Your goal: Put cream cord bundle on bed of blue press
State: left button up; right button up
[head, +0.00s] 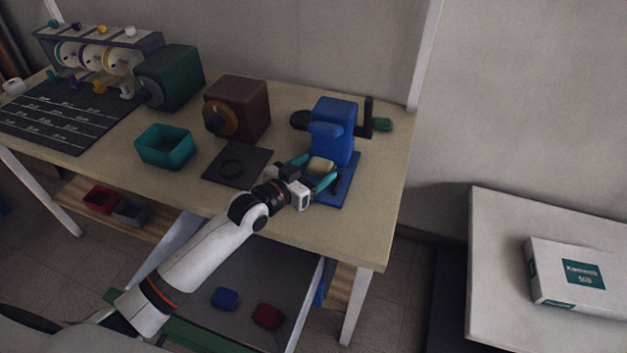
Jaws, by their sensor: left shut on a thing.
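The blue press (335,131) stands at the right end of the table, with a dark handle and green grip at its right side. Its flat blue bed (345,186) reaches forward under the press head. My left gripper (321,174) is over the bed, its teal fingers shut on the cream cord bundle (321,164). The bundle is just below and in front of the press head. I cannot tell whether it touches the bed, as the gripper hides its underside. My right gripper is not in view.
A brown box with a dial (237,107), a dark mat with a ring (237,165) and a teal bin (165,146) stand left of the press. A green box (171,77) and spool rack are farther left. A white side table (545,225) holds a carton (577,276).

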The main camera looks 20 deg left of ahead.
aim_at(314, 181)
pick_arm(q)
notch_tip(314, 181, down, 3)
jog(key=shift+f, duration=0.2)
jog(key=shift+w+f, duration=0.15)
jog(key=shift+f, duration=0.25)
jog(key=o, duration=1.1)
jog(key=shift+f, duration=0.15)
jog(key=shift+c, duration=0.2)
jog(key=shift+s, duration=0.2)
jog(key=v, duration=1.1)
jog(key=shift+s+a, duration=0.2)
jog(key=shift+s, duration=0.1)
